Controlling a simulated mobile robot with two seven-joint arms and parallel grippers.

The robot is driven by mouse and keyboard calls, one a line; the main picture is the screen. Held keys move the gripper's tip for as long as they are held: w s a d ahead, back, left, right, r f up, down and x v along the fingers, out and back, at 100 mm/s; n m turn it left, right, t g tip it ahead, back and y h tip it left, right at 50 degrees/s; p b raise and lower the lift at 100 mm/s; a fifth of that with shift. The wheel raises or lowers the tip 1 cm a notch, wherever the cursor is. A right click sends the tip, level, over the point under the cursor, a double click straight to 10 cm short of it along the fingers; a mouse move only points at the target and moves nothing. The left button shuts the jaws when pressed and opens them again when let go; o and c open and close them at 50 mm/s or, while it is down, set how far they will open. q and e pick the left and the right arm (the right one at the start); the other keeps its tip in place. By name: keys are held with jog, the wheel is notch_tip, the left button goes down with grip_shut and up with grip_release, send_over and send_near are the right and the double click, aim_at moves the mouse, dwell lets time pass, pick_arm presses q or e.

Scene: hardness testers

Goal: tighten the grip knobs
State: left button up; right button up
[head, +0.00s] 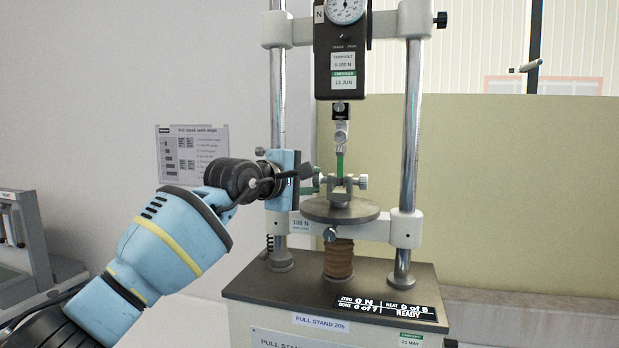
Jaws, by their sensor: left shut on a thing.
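The pull stand (410,130) stands in the middle of the head view. Its upper grip (341,132) hangs below the gauge, above a green strip (340,162). The strip's lower end sits at the lower grip (345,186) above the round plate (340,211). The lower grip has a knob on its right side (362,182) and a knob on its left side (331,182). My left gripper (316,181) reaches in from the left and is shut at the left knob of the lower grip; its fingertips partly hide the contact. My right gripper is out of view.
The gauge (340,50) is mounted between two steel columns; the left column (277,90) is close to my left wrist. The base display (387,306) reads 0 N and READY. A grey machine (25,240) stands at the far left. Open space lies right of the stand.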

pick_arm(q)
jog(key=shift+r, duration=0.2)
jog(key=shift+w+n+g+y+b, duration=0.1)
jog(key=shift+n+g+y+b, duration=0.2)
jog(key=shift+g+y+b, duration=0.35)
jog(key=shift+g, duration=0.65)
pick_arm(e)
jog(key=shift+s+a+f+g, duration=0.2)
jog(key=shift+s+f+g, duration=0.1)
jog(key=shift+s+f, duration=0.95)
pick_arm(q)
jog(key=shift+r+y+b, duration=0.2)
jog(key=shift+y+b, duration=0.05)
jog(key=shift+b, duration=0.05)
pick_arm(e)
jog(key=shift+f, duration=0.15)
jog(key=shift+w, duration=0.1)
pick_arm(q)
jog(key=o, duration=0.7)
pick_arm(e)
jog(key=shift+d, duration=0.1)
